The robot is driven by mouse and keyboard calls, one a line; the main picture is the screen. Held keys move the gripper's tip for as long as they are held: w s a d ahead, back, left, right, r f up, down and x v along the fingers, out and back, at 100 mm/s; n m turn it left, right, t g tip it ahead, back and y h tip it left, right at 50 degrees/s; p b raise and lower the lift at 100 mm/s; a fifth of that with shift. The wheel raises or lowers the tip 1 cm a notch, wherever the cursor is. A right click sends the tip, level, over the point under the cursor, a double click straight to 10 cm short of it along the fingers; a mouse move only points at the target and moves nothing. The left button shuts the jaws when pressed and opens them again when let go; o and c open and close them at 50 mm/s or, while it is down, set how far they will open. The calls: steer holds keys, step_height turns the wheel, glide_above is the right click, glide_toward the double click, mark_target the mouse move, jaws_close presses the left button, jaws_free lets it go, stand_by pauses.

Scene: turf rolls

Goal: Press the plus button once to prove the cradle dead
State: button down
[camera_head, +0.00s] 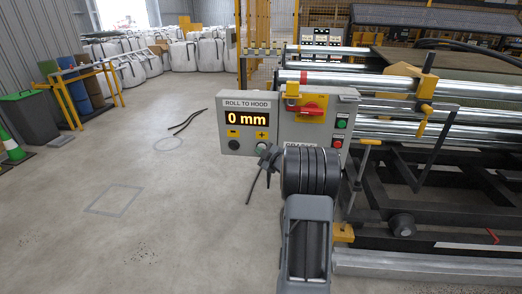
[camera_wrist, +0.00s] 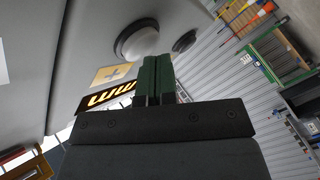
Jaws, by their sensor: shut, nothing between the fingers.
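The grey control box (camera_head: 238,111) is headed "ROLL TO HOOD" and its lit display (camera_head: 246,117) reads "0 mm". Below it are a yellow plus label (camera_head: 262,134) and a minus label (camera_head: 233,132). The pale round plus button (camera_head: 261,144) sits under the plus label, largely exposed; it shows in the wrist view (camera_wrist: 137,40) too. The dark minus button (camera_head: 234,144) is beside it. My gripper (camera_head: 265,156) is shut and empty, just in front of the panel below the plus button. In the wrist view its green fingertips (camera_wrist: 157,60) are close to that button; contact cannot be told.
Right of the display are a red rotary switch (camera_head: 310,108) on yellow, a green button (camera_head: 341,123) and a red button (camera_head: 337,143). Metal rollers (camera_head: 410,110) and a dark frame fill the right.

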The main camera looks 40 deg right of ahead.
steer(key=shift+s+a, duration=0.4)
steer(key=shift+s+a+b, duration=0.85)
steer(key=shift+s+a, duration=0.9)
steer(key=shift+s, duration=0.1)
steer(key=shift+f, duration=0.1)
